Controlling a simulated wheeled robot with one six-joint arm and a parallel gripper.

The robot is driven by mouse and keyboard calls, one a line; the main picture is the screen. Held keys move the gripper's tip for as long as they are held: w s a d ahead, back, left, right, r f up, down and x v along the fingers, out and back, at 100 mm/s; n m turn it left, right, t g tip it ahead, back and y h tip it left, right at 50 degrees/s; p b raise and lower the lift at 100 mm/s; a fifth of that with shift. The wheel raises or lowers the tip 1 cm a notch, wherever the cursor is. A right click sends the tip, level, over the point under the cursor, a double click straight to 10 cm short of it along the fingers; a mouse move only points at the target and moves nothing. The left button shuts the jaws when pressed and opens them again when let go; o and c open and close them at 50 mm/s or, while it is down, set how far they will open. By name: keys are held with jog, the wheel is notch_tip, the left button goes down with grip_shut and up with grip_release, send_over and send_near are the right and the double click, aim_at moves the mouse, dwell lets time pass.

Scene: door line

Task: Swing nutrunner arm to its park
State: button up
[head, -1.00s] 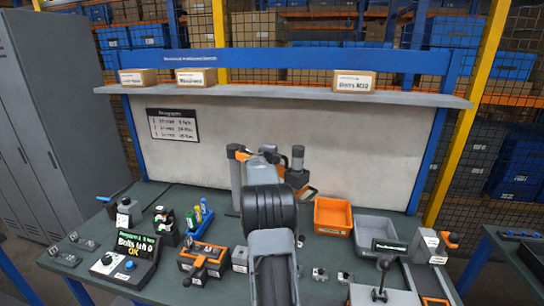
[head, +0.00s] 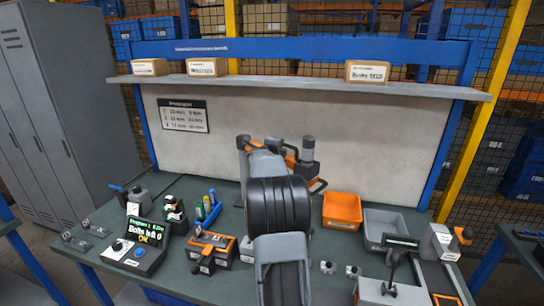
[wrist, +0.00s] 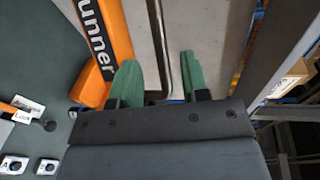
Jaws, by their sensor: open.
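In the wrist view, an orange body (wrist: 117,28) lettered "unner" lies left of my fingers. My gripper (wrist: 160,80) has two green fingertips spread apart. A thin grey metal bar (wrist: 158,40) runs between the fingertips in the picture; I cannot tell whether either finger touches it. My gripper is hidden behind my arm in the head view.
A display (head: 144,231) reads "Bolts left 0 OK". An orange bin (head: 342,211) and a grey bin (head: 388,220) stand to the right. A black lever (head: 393,264) rises at the front right. A shelf (head: 280,86) with small boxes crosses above the bench.

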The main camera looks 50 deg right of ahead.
jog(key=b+v, duration=0.1)
jog(key=v, duration=0.7)
jog(key=shift+a, duration=0.15)
dwell(0.4)
notch_tip(320, 180, up, 7)
jog(key=p, duration=0.6)
jog(key=shift+p, duration=0.35)
jog(key=shift+f, duration=0.1)
